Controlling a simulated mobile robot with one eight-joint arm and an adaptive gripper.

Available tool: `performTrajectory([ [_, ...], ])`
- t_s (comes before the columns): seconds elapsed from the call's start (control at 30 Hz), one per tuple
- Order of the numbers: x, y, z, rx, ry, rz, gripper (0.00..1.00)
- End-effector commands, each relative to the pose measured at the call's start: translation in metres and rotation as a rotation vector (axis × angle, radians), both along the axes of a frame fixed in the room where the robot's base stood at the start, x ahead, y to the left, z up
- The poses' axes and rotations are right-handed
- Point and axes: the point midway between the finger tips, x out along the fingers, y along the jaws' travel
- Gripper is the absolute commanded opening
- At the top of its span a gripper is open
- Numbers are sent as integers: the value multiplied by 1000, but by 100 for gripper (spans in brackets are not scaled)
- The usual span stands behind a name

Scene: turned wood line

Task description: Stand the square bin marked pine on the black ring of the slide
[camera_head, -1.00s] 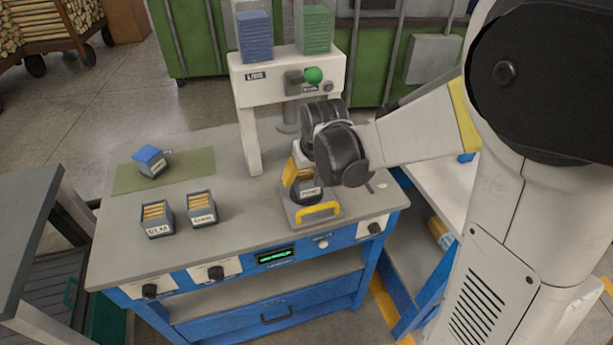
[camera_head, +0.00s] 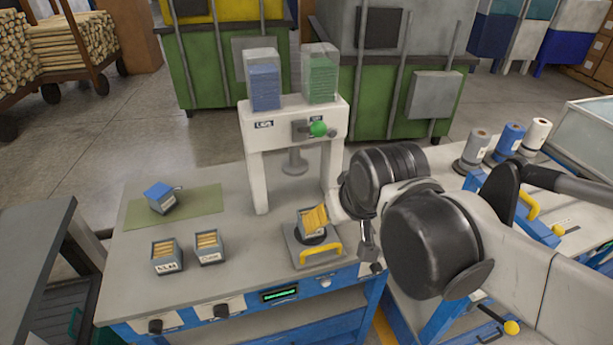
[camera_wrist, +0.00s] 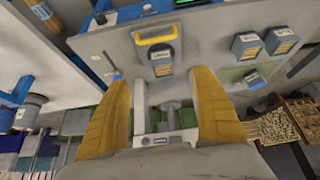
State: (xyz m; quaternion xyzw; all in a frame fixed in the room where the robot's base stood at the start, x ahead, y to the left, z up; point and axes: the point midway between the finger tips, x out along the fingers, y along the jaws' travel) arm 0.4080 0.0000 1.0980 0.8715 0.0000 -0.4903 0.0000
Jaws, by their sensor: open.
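A grey square bin (camera_head: 312,222) filled with light wood pieces stands on the slide (camera_head: 296,252), over the black ring (camera_head: 313,239). Its label is not readable here. The slide's yellow handle (camera_head: 321,253) is in front. The same bin (camera_wrist: 162,68) shows in the wrist view, by the yellow handle (camera_wrist: 156,35). My gripper (camera_wrist: 160,78) is open, its two ochre fingers spread and apart from the bin in that picture. In the head view my fingers are largely hidden by my wrist, right of the bin. The exact seating of the bin on the ring is partly hidden.
The bin marked ELM (camera_head: 167,258) and another labelled bin (camera_head: 208,247) stand to the left. A blue-topped bin (camera_head: 161,198) is on the green mat (camera_head: 205,198). The white press frame (camera_head: 258,165) rises behind the slide. The grey tabletop between is clear.

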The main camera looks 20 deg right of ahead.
Motion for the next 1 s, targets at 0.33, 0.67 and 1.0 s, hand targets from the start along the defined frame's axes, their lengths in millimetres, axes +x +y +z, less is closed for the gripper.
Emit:
performTrajectory([
  [0.33,-49,0,-2,0,-76,0,76],
  [0.67,-49,0,-2,0,-77,0,76],
  [1.0,-49,0,-2,0,-77,0,76],
])
